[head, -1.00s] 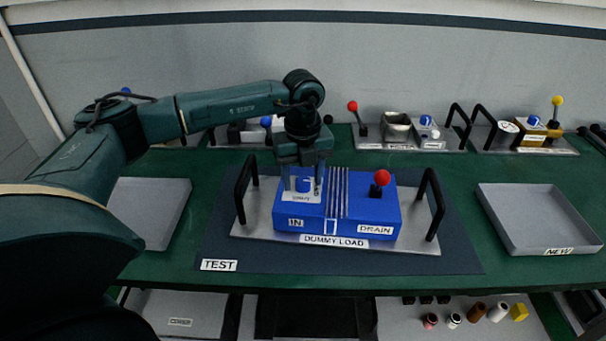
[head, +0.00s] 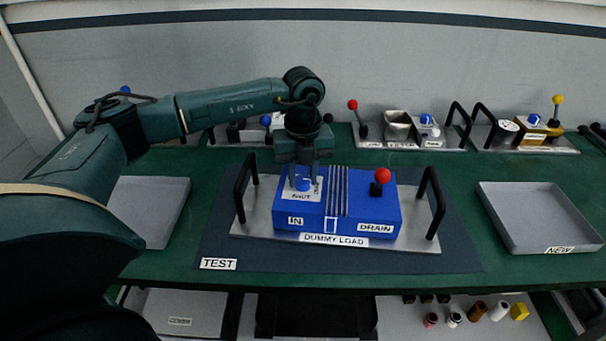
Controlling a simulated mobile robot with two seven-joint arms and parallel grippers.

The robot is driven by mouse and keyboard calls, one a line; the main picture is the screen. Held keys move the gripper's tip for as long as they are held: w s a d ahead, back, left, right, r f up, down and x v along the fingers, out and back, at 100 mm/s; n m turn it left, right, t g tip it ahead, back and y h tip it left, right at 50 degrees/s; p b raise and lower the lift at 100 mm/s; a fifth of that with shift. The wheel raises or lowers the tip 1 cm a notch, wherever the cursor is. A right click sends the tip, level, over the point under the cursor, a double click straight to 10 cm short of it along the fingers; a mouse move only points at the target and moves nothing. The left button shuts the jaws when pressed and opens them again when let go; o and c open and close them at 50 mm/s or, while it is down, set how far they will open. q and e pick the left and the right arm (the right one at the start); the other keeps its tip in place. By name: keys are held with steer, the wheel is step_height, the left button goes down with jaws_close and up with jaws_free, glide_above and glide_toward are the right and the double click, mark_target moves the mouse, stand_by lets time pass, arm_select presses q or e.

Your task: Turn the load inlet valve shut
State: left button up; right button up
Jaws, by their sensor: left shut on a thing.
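The blue dummy load block (head: 350,212) sits on a metal plate with two black handles, on the dark TEST mat. On its left side, above the IN label, is the load inlet valve, a blue knob (head: 303,184) on a white label plate (head: 301,196) that appears to read SHUT. My left gripper (head: 303,176) points straight down with its fingers closed around the knob. The fingers hide part of the knob and plate. A red-balled drain lever (head: 381,177) stands on the block's right side, above the DRAIN label. My right gripper is not in view.
The black handles (head: 245,187) and (head: 431,201) rise at both ends of the plate. Grey trays stand at left (head: 150,212) and at right, the latter marked NEW (head: 543,216). Other valve assemblies (head: 410,129) line the back. The green table is clear between mat and right tray.

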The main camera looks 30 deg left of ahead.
arm_select(q)
steer(key=m+b, duration=0.1)
steer(key=m, duration=0.4)
steer(key=shift+b, duration=0.4)
steer(key=m+b, duration=0.1)
steer(key=m, duration=0.1)
steer(key=shift+m, duration=0.4)
steer(key=m+b, duration=0.1)
steer(key=m, duration=0.3)
steer(key=m+b, duration=0.1)
steer(key=m, duration=0.2)
steer(key=shift+m, duration=1)
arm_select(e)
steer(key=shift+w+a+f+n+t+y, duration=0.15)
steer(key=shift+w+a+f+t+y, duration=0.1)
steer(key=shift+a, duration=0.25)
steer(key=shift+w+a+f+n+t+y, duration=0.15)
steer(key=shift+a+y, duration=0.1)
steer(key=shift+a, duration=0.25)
arm_select(q)
steer(key=shift+r, duration=0.1)
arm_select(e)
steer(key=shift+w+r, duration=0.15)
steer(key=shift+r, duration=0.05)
arm_select(q)
steer(key=o, duration=0.7)
steer(key=shift+o, duration=1.4)
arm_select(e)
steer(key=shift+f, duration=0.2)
